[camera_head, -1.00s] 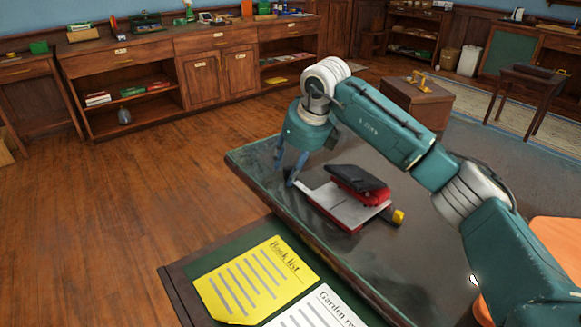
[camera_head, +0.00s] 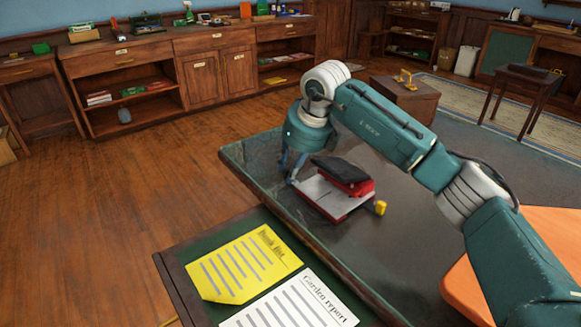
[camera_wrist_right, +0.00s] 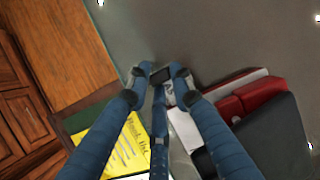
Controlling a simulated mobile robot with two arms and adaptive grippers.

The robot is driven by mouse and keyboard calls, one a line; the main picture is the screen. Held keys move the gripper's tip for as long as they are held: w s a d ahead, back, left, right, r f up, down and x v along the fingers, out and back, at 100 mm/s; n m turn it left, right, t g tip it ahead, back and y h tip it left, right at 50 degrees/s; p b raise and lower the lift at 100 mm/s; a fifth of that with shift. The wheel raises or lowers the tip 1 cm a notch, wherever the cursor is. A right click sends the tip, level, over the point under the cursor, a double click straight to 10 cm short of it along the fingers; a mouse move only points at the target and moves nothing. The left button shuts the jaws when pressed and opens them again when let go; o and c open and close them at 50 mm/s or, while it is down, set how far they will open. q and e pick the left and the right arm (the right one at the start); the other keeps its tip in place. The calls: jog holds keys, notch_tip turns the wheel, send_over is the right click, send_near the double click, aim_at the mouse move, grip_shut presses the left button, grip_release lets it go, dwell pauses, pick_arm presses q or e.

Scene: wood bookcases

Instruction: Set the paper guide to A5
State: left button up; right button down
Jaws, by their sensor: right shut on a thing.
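The hole punch lies on the dark table, with a red body and black lever (camera_head: 343,178) over a pale grey base (camera_head: 325,196). A yellow knob (camera_head: 380,208) shows at its right end in the head view. My right gripper (camera_head: 290,178) points down at the punch's left end. In the right wrist view its blue fingers (camera_wrist_right: 160,75) are shut on a small dark block, seemingly the end of the paper guide. The red body (camera_wrist_right: 243,97) is right of the fingers there. The size marks cannot be read. My left gripper is out of view.
The dark table (camera_head: 240,152) is bare around the punch. A green-topped board or desk (camera_head: 190,254) in front holds a yellow book list (camera_head: 243,263) and a white garden report (camera_head: 290,302). An orange surface (camera_head: 520,240) is at the right.

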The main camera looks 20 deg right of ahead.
jog(key=shift+w+f, duration=0.25)
jog(key=c, duration=1.5)
grip_release()
jog(key=shift+r, duration=0.1)
jog(key=v, duration=1.2)
jog(key=shift+d, duration=0.1)
